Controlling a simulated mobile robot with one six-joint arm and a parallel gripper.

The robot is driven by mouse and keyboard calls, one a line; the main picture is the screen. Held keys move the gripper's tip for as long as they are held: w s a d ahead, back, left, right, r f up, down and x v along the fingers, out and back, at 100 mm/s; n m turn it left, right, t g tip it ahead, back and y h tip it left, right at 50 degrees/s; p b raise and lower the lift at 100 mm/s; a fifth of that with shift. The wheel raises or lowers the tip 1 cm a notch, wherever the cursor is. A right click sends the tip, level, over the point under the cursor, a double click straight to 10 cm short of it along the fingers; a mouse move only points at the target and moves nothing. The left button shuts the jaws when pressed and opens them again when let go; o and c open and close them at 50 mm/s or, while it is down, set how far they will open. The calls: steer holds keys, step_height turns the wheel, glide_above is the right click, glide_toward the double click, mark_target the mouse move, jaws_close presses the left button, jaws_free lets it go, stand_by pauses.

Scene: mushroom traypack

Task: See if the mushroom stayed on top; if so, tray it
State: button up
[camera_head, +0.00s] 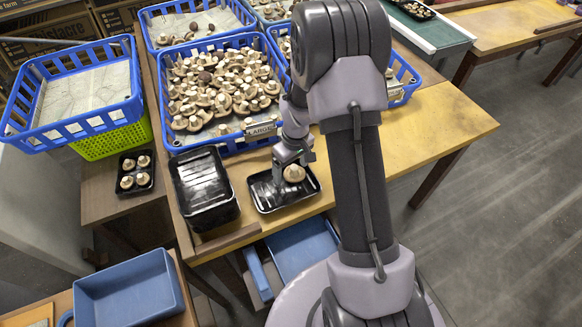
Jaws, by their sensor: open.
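A pale mushroom (294,173) with a brownish top is at the right half of a black tray (265,196) on the wooden table. My gripper (293,160) is open, just above and behind this mushroom, with its fingers close to it. I cannot tell whether the fingers touch it or whether it rests on the tray floor. The rest of this tray looks empty. A blue crate (219,148) behind it holds a heap of many similar mushrooms and carries a "LARGE" label.
A stack of empty black trays (206,211) stands just left of the tray. A small black tray (136,187) with several mushrooms sits further left. An empty blue crate (72,126) rests on a green one (112,141). Blue bins (130,290) stand lower. The table's right side (440,125) is clear.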

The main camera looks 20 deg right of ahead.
step_height(320, 180, up, 17)
steer(key=p, duration=0.6)
steer(key=shift+s+d+r, duration=0.2)
steer(key=shift+s+d, duration=0.25)
